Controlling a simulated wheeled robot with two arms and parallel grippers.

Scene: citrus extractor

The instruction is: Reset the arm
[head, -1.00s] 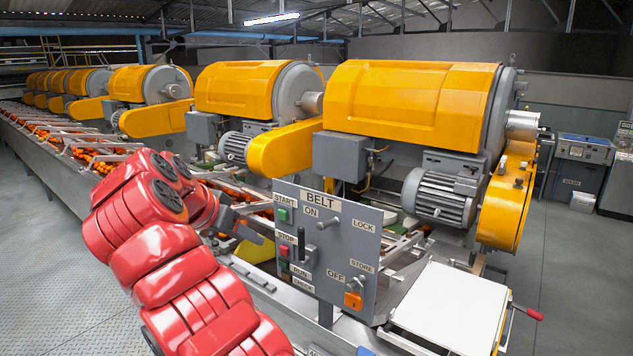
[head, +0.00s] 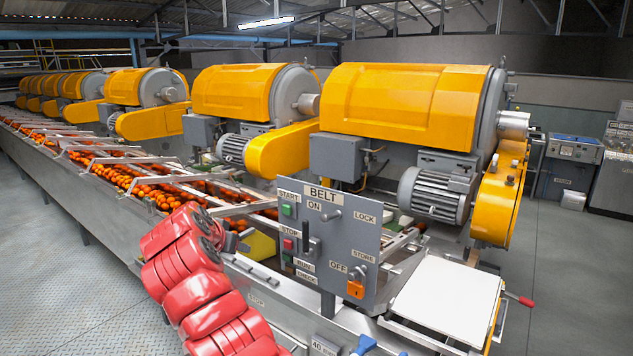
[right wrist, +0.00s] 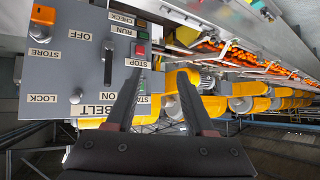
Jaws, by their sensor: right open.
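The grey BELT panel (head: 335,215) stands upright at the front of the line. It has a black lever (head: 305,232), a green START button (head: 287,210), a red STOP button (head: 289,244) and an orange padlock (head: 355,289) below OFF. A red arm of mine enters the head view from below, its far end left of the panel; the gripper there is small and partly hidden. In the right wrist view my right gripper (right wrist: 160,75) is open with nothing between its fingers. The panel appears upside down there, partly behind the left finger. My left gripper is not identifiable.
Yellow machines (head: 405,105) line the back of the conveyor, which carries many oranges (head: 140,185). A white-topped table (head: 448,298) with a red handle (head: 519,299) stands right of the panel. The floor (head: 50,260) at the left is clear.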

